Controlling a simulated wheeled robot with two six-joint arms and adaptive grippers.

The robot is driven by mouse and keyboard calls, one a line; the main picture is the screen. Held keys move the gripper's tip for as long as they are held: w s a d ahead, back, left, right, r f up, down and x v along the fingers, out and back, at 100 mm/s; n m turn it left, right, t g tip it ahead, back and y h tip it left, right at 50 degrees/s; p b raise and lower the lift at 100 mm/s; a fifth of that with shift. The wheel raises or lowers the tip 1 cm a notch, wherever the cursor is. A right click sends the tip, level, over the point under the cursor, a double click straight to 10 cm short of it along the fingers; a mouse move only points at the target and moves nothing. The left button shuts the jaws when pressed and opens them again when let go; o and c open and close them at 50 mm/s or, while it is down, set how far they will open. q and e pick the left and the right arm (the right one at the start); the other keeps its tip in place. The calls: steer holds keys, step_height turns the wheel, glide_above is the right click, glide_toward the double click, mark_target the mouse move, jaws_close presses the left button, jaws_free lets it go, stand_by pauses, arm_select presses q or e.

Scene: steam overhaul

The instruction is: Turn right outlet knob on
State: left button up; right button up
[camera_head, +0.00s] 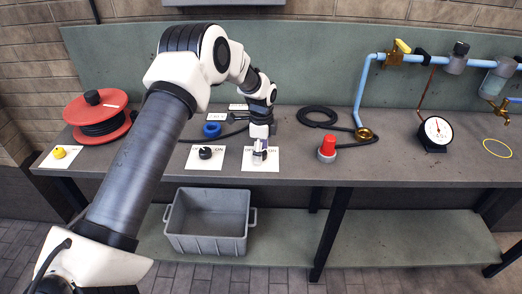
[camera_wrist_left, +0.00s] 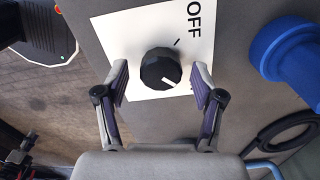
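The right outlet knob (camera_wrist_left: 160,69) is black and round, with a white mark on its face pointing to the lower right in the wrist view. It stands on a white plate (camera_wrist_left: 132,28) printed OFF; a short black tick shows beside the letters. My left gripper (camera_wrist_left: 161,84) is open, with one finger on each side of the knob and a gap to both. In the head view my left gripper (camera_head: 260,154) is over the right plate (camera_head: 247,166) and hides the knob there. The left outlet knob (camera_head: 205,153) sits on its own white plate. My right gripper is not in view.
A red-capped part (camera_head: 327,148) stands to the right, before a black hose coil (camera_head: 317,115). A red reel (camera_head: 97,118) is at the left. A pressure gauge (camera_head: 436,132) and pipes are at the right.

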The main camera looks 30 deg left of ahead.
arm_select(q)
step_height(320, 180, up, 12)
stand_by(0.4)
stand_by(0.4)
